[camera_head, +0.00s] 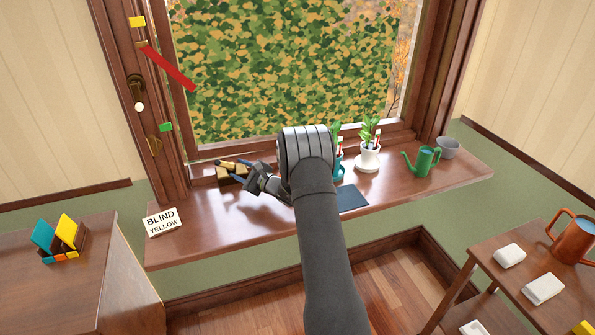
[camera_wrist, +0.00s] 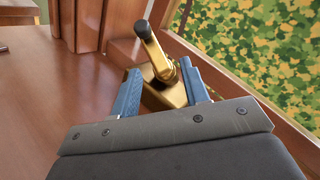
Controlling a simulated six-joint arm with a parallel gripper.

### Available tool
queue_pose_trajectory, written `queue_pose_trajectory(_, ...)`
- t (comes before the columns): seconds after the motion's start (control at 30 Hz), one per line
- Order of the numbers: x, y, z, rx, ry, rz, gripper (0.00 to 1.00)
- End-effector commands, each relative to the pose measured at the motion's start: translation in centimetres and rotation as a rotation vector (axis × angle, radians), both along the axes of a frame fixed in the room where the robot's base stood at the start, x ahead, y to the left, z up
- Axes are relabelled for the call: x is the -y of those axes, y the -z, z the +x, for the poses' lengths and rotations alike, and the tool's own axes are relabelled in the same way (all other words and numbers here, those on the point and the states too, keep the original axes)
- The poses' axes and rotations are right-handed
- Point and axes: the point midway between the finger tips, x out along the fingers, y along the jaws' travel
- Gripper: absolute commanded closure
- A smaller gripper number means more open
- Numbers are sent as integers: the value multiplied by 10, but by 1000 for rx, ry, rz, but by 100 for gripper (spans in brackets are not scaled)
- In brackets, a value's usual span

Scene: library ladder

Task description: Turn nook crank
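The crank (camera_wrist: 165,62) is brass, with a dark knob on its arm, and sits on a brass base at the foot of the window frame. In the head view the brass crank unit (camera_head: 229,170) is on the sill at the window's lower left, partly hidden by my gripper. My gripper (camera_head: 254,176) is just right of it. In the wrist view my gripper's blue fingers (camera_wrist: 159,70) are apart, one on either side of the brass part. The knob rises beyond the fingertips. Whether either finger touches the brass is unclear.
A card (camera_head: 162,221) reading "BLIND YELLOW" stands on the sill's left. The left frame carries yellow (camera_head: 137,21) and green (camera_head: 166,127) tags and a red strip (camera_head: 168,68). A potted plant (camera_head: 369,157) and green watering can (camera_head: 426,161) stand right of my arm.

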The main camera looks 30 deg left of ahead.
Motion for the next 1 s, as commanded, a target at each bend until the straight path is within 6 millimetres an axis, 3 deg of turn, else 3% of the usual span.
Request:
queue_pose_trajectory(0.53,110,0,-17,-1,2,-1,58)
queue_pose_trajectory(1.0,175,-58,-15,27,91,-99,58)
